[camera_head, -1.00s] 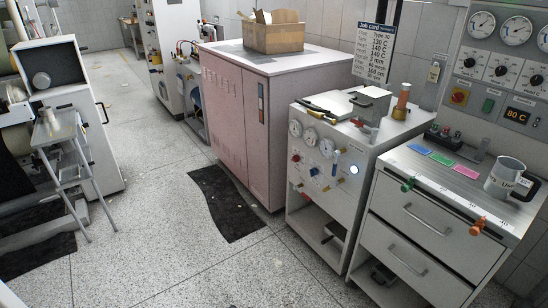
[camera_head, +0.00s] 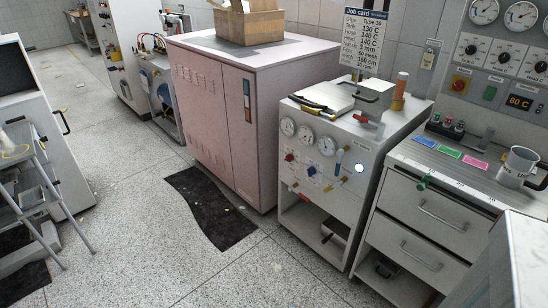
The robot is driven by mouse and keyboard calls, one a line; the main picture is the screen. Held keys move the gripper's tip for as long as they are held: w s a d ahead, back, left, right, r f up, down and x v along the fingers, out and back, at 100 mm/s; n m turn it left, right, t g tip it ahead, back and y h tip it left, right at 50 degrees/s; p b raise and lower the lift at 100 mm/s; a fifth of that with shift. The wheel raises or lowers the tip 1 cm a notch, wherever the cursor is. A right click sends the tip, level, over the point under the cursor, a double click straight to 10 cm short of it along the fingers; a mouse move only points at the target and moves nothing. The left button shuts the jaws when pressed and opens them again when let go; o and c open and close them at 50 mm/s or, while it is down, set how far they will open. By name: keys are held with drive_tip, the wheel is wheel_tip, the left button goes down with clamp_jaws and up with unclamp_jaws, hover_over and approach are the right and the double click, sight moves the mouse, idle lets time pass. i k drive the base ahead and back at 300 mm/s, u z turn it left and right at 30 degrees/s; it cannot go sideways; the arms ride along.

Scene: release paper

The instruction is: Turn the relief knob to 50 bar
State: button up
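A grey-white unit with a gauge panel (camera_head: 322,160) stands in the middle right. A lit white lamp (camera_head: 359,168) is at the panel's right. I cannot tell which of these is the relief knob, and no bar scale is readable. My gripper is not in view.
A pink cabinet (camera_head: 215,125) stands left of the unit. A grey drawer bench (camera_head: 410,225) with a mug (camera_head: 518,166) stands right. A pale block, unidentified, covers the lower right corner. A black mat (camera_head: 210,210) lies on open speckled floor. A job card (camera_head: 363,38) hangs behind.

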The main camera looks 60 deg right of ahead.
sight(289, 158)
drive_tip(key=z, duration=0.15)
drive_tip(key=i, duration=1.65)
drive_tip(key=z, duration=0.45)
